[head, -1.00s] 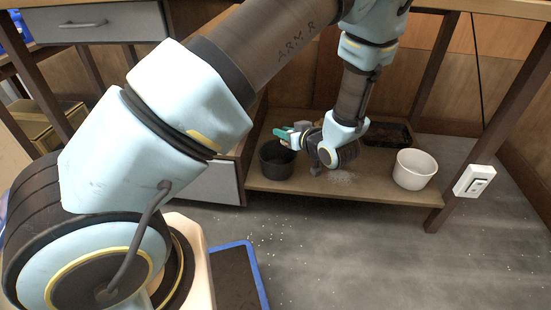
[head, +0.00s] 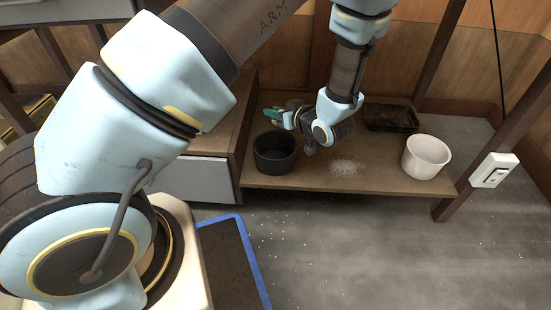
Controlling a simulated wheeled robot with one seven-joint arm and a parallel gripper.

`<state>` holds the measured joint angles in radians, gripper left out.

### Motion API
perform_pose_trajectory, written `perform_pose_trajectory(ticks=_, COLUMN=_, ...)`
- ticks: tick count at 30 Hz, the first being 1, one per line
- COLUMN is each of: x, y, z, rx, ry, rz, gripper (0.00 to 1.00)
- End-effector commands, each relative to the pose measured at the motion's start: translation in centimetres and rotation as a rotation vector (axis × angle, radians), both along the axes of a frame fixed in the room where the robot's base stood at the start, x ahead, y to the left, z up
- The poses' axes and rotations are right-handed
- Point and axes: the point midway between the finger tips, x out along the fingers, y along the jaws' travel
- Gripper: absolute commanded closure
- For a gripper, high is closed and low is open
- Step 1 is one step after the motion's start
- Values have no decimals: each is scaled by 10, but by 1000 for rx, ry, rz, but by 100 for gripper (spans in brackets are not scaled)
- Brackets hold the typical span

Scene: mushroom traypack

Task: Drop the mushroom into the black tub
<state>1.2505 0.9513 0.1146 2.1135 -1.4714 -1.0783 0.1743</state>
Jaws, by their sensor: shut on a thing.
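The black tub (head: 274,155) stands upright at the left of the low wooden shelf in the head view.
A white tub (head: 426,158) stands at the shelf's right, and a black tray (head: 391,118) lies at its back. White grains (head: 347,168) are scattered on the shelf (head: 380,184). A table leg with a white switch box (head: 494,170) is at the right. A blue-edged mat (head: 247,258) lies on the floor.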

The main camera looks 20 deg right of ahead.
Motion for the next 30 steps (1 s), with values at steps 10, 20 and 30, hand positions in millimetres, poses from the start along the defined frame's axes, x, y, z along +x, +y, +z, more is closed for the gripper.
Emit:
perform_pose_trajectory(ticks=10, x=0, y=0, z=-33, rx=-1, ry=0, rz=0, gripper=100)
perform_pose_trajectory(ticks=20, x=0, y=0, z=-32, rx=0, ry=0, rz=0, gripper=65)
perform_pose_trajectory(ticks=30, x=0, y=0, z=-32, rx=0, ry=0, rz=0, gripper=40)
